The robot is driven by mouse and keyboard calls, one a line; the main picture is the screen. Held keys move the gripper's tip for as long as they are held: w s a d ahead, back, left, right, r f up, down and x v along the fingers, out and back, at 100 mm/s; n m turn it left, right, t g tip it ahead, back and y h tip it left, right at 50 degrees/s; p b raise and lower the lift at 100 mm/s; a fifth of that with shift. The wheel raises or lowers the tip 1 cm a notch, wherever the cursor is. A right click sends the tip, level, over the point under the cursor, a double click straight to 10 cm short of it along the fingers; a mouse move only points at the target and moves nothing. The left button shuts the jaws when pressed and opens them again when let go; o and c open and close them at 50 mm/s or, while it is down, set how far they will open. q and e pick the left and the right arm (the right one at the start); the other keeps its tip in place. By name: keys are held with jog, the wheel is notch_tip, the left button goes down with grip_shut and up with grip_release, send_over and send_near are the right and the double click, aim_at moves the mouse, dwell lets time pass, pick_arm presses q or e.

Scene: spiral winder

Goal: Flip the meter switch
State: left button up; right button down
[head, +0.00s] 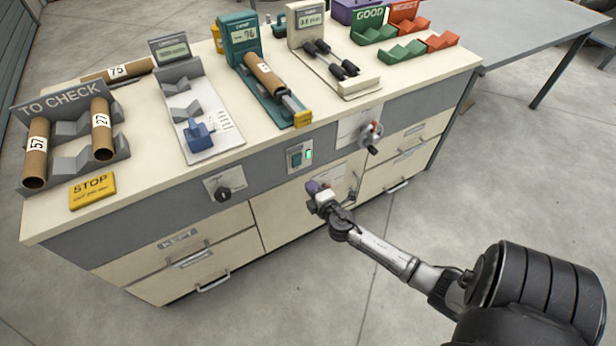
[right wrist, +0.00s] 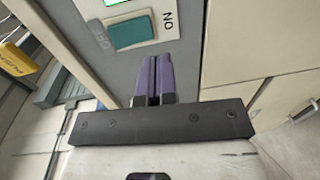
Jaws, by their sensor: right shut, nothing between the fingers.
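The switch plate (head: 291,150) is on the grey front panel of the bench. It carries a teal rocker (head: 296,160) and a lit green window (head: 308,154). In the right wrist view the teal rocker (right wrist: 132,32) shows close up, with OFF and ON lettering beside it and the green window at the top edge. My right gripper (head: 312,187) is just below the plate, near the bench front. Its purple fingers (right wrist: 153,76) are shut and empty, pointing towards the rocker; contact cannot be made out. My left gripper is not in view.
Drawers lie below. On the bench top are a yellow STOP block (head: 92,190), a TO CHECK rack (head: 122,147) with tubes, and several display devices.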

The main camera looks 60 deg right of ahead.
jog(key=v, duration=0.7)
jog(key=shift+f, duration=0.65)
